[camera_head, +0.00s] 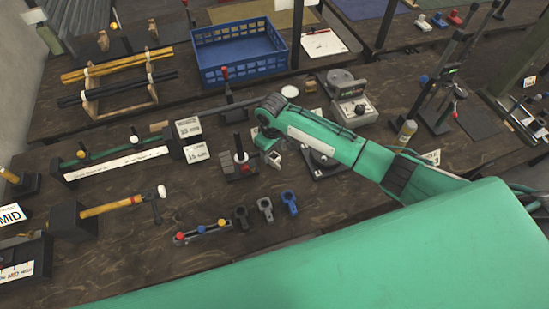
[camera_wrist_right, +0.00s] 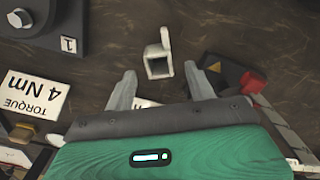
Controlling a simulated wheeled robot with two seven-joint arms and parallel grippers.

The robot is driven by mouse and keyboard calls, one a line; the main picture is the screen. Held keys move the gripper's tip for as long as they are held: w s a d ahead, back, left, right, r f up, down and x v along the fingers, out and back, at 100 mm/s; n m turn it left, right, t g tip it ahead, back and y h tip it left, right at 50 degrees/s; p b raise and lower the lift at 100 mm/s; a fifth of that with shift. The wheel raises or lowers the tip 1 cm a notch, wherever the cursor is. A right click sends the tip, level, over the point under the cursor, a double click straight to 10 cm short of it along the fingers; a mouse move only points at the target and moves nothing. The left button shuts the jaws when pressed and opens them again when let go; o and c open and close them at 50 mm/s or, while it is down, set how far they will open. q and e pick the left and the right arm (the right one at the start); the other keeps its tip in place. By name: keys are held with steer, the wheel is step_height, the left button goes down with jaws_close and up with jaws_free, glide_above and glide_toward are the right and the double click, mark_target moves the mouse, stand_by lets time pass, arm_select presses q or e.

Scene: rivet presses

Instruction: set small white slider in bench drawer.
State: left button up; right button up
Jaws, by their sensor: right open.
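A small white slider (camera_wrist_right: 158,62), a hollow block with an upright tab, lies on the dark wooden bench in the right wrist view. In the head view a small pale piece (camera_head: 275,159) beside my right gripper seems to be the same slider. My right gripper (camera_wrist_right: 161,78) is open and empty, its two fingers on either side of the slider in the picture and not closed on it. In the head view this gripper (camera_head: 267,139) hangs over the middle of the bench, mostly hidden by its wrist. I cannot make out a drawer. My left gripper is not in view.
A small press with a red knob (camera_head: 240,157) stands left of my gripper; a plate-based device (camera_head: 322,160) stands right. Black, grey (camera_head: 265,208) and blue (camera_head: 289,202) ring-shaped pieces lie in front. A blue crate (camera_head: 240,66) stands behind.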

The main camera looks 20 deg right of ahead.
mark_target(272, 155)
steer(key=shift+f, duration=1.55)
steer(key=shift+c, duration=0.2)
steer(key=c, duration=1.1)
steer(key=shift+r, duration=0.15)
step_height(272, 155, up, 20)
steer(key=b, duration=0.3)
steer(key=s+d+m, duration=0.1)
steer(key=s+m, duration=0.1)
steer(key=s, duration=0.2)
steer(key=s+d+m, duration=0.2)
steer(key=s, duration=0.2)
steer(key=s+d+m, duration=0.2)
steer(key=s, duration=0.2)
steer(key=shift+s+d+r, duration=0.2)
steer(key=shift+s+r, duration=0.1)
